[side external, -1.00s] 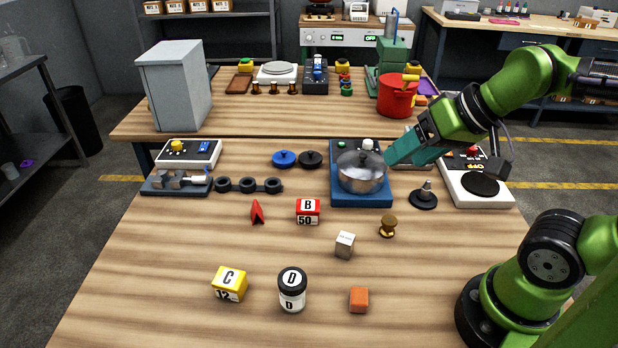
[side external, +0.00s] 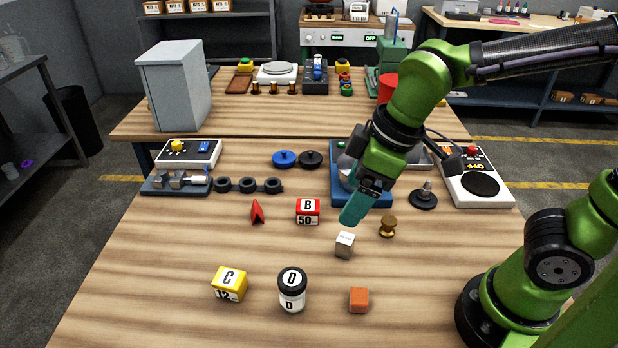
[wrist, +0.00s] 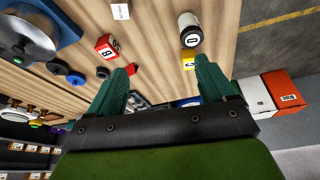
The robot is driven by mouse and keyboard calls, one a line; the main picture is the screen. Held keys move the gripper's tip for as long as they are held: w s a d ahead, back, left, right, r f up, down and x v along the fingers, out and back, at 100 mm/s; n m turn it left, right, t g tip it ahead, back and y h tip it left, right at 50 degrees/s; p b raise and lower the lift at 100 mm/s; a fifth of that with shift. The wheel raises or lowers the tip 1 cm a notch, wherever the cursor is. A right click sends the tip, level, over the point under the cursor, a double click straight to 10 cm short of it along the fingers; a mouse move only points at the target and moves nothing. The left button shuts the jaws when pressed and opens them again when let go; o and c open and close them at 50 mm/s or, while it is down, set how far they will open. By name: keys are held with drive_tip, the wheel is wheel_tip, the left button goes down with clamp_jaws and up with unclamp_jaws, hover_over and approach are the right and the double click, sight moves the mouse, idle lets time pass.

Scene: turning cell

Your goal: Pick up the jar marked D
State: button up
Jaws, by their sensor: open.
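The jar marked D (side external: 292,290) stands upright on the wooden table near its front edge, white-bodied with a black band and a D on its lid. It also shows in the wrist view (wrist: 190,30), beyond the fingertips. My gripper (side external: 353,212) is above the table, behind and to the right of the jar, near the grey cube. In the wrist view its two teal fingers (wrist: 160,72) are spread apart with nothing held between them. The jar is clear of the gripper.
The yellow box C (side external: 229,284) is left of the jar, the orange cube (side external: 359,299) right of it. The grey cube (side external: 345,245), red box B (side external: 308,211) and brass knob (side external: 388,226) lie farther back. Bare wood lies between the jar and box B.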

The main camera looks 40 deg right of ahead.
sight(293, 279)
drive_tip(key=w+a+f+n+g+h, duration=0.1)
drive_tip(key=a+n, duration=0.4)
drive_tip(key=n, duration=0.8)
drive_tip(key=w+a+f+n+g+h, duration=0.15)
drive_tip(key=a+n, duration=0.45)
drive_tip(key=n, duration=0.8)
drive_tip(key=shift+t, duration=0.45)
drive_tip(key=f, duration=0.7)
drive_tip(key=w+f, duration=0.1)
drive_tip(key=f, duration=0.3)
drive_tip(key=shift+d, duration=0.35)
drive_tip(key=shift+w+f, duration=0.15)
drive_tip(key=shift+f, duration=1.2)
drive_tip(key=shift+w+f, duration=0.1)
drive_tip(key=shift+f, duration=1.25)
drive_tip(key=c, duration=1.2)
